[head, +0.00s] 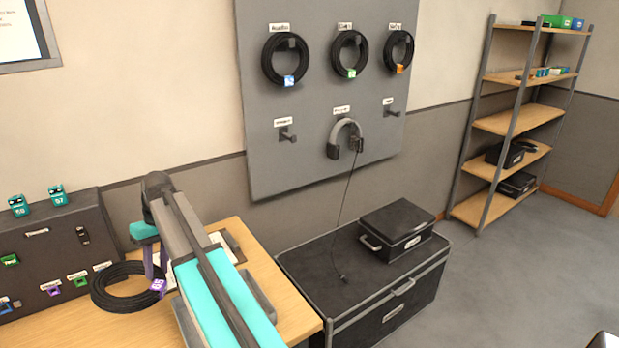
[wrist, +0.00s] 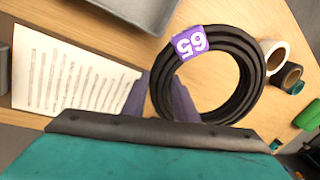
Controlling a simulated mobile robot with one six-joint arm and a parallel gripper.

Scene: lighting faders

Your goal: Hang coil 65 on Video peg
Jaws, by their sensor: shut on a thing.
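Coil 65 (wrist: 248,85) is a black cable coil with a purple tag (wrist: 192,42), reading 65 upside down in the wrist view. In the head view the coil (head: 112,299) is at the desk's left side, in front of the dark box. My gripper (wrist: 163,100) is shut on the near left part of its ring; in the head view its purple fingers are partly hidden by my arm. The grey pegboard (head: 310,100) has an empty peg at lower left (head: 288,136) and another at lower right (head: 391,112). Peg labels are too small to read, so I cannot tell which is Video.
Three coils with blue (head: 270,62), green (head: 337,55) and orange tags (head: 391,50) hang on the upper pegs. Headphones (head: 346,131) hang on the lower middle peg, their cord trailing onto a black trunk (head: 330,285). A dark box (head: 40,255) stands on the wooden desk (head: 290,293).

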